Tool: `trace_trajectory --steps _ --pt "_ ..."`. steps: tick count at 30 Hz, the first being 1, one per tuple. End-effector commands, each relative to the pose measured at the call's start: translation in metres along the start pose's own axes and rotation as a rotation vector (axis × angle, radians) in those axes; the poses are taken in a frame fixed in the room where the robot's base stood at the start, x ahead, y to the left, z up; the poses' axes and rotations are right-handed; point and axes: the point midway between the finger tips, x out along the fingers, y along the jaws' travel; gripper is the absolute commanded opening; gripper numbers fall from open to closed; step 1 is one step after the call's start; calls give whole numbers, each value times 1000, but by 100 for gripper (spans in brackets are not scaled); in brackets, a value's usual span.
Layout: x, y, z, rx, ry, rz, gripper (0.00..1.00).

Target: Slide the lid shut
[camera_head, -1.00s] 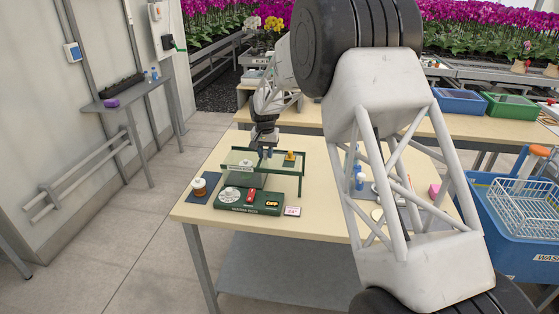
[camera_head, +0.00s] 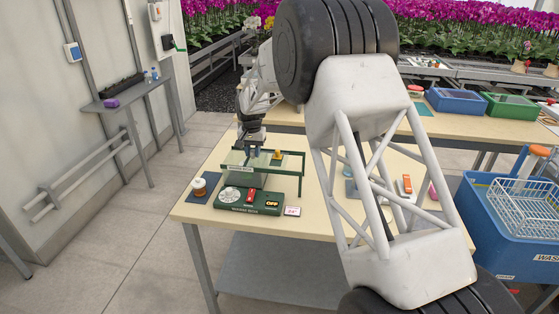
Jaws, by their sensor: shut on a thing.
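A green-framed stand with a clear sliding lid (camera_head: 292,164) stands over a green base with a dial, a red switch and an "OFF" display (camera_head: 272,204) on the pale table. A small yellow piece (camera_head: 278,155) stands up on the lid. My gripper (camera_head: 250,152) points down at the back left of the lid, left of the yellow piece. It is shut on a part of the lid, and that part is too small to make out. The lid's exact edges are hard to see through the clear panel.
A white-and-brown jar (camera_head: 199,187) stands on a dark mat left of the stand. A small price-like card (camera_head: 292,211) lies at its front right. My own arm hides much of the table's right half. A blue crate with a wire basket (camera_head: 526,197) is at the far right.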

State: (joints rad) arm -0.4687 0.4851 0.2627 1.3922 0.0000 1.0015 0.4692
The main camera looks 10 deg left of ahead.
Motion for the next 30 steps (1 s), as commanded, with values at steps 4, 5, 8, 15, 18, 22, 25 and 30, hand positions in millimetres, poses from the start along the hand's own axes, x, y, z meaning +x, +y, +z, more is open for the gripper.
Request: trace_trajectory --steps 4,5,8,15,18,22,25,30 --pt "0 -8 0 0 1 0 18" --pt "0 -10 0 -1 1 0 18" --pt "0 -14 0 -1 0 0 18" --pt "0 -26 0 -1 -1 0 18" --pt "0 -31 0 -1 0 0 18" --pt "0 -37 0 0 0 0 18" --pt "0 -42 0 0 0 0 18" --pt "0 -51 0 -1 1 0 18"
